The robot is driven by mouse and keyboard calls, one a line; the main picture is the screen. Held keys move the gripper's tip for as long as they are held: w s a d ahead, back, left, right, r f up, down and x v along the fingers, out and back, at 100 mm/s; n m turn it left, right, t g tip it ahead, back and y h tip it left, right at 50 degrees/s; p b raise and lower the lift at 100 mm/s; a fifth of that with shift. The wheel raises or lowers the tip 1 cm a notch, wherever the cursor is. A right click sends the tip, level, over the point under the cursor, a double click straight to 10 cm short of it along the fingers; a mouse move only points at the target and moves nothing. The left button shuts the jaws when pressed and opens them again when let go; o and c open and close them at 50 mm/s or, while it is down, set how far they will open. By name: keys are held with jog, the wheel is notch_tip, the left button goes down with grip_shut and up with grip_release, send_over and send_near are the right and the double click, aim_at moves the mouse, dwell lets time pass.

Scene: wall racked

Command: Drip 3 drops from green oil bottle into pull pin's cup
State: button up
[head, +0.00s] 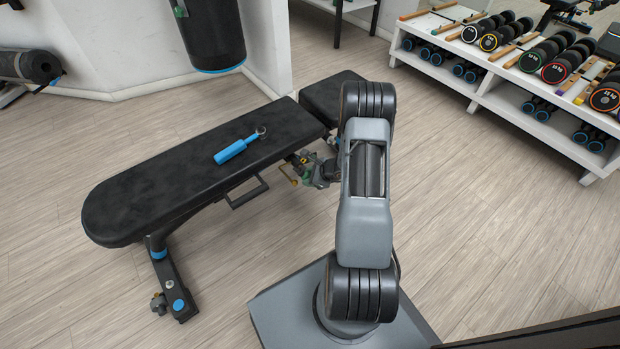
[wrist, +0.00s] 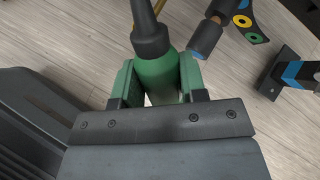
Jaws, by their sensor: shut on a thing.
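My gripper (head: 304,170) is beside the black bench, below the joint between its long pad and its short pad. In the wrist view my gripper (wrist: 155,85) is shut on the green oil bottle (wrist: 156,75), which has a dark cap and nozzle pointing toward the top of the picture. A thin yellow piece (wrist: 160,6) shows just beyond the nozzle, and a yellow handle-like piece (head: 288,174) shows by the gripper in the head view. I cannot make out the pull pin's cup clearly in either view, nor any drop at the nozzle.
The bench pad (head: 150,190) carries a blue tool with a ring (head: 238,148). In the wrist view a curved plate with coloured discs (wrist: 245,22) and a dark post with a blue band (wrist: 292,72) lie to the right. A dumbbell rack (head: 480,80) stands at back right.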

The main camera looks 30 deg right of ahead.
jog(key=shift+r+p, duration=1.55)
jog(key=shift+r, duration=1.15)
jog(key=shift+f+b, duration=0.2)
jog(key=shift+b, duration=0.1)
jog(key=shift+f+t+y+b, duration=0.1)
jog(key=shift+t+y+b, duration=0.25)
jog(key=shift+b, duration=0.3)
jog(key=t+y+b, duration=0.2)
jog(key=b, duration=0.1)
jog(key=shift+m+y+b, duration=0.25)
jog(key=shift+m+b, duration=0.05)
jog(key=shift+m, duration=0.1)
jog(key=t+y+b, duration=0.2)
jog(key=b, duration=0.1)
jog(key=shift+m+t+y+b, duration=0.25)
jog(key=shift+m+y+b, duration=0.05)
jog(key=shift+m+b, duration=0.1)
jog(key=shift+t+y+b, duration=0.4)
jog(key=shift+t+b, duration=0.1)
jog(key=shift+b, duration=0.05)
jog(key=shift+r, duration=0.25)
